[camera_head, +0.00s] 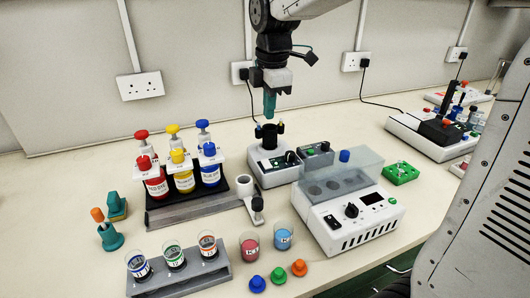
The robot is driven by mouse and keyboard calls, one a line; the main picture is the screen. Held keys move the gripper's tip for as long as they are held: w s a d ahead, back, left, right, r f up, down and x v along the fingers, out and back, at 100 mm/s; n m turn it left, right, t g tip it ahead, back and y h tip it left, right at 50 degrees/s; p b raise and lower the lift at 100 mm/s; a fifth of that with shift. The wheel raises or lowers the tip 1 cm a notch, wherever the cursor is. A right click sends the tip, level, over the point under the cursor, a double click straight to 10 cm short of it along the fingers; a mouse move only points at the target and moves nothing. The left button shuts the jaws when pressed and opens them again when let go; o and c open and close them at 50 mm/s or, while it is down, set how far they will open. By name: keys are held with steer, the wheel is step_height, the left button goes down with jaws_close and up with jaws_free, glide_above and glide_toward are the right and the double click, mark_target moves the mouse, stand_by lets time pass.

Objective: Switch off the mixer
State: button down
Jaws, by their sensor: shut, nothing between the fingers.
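What looks like the mixer is a small pale box (257,178) with a black cup-like head on top (269,136), near the middle of the bench. I cannot make out the switch position or whether the mixer is running. My gripper (269,113) points down with its teal fingers shut and empty. It appears just above the black head; I cannot tell the exact gap.
A small grey box (316,153) stands right of the mixer. A white device with a clear lid (358,226) is in front right. A bottle rack (165,218) with red, yellow and blue pump bottles stands left. A vial rack (193,274) and two cups are in front.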

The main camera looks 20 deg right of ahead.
mark_target(265, 161)
steer(key=shift+f, duration=0.1)
steer(key=f, duration=0.4)
steer(key=w+f, duration=0.1)
steer(key=f, duration=0.8)
steer(key=shift+w+f, duration=0.3)
steer(key=shift+f, duration=0.1)
steer(key=shift+a, duration=0.15)
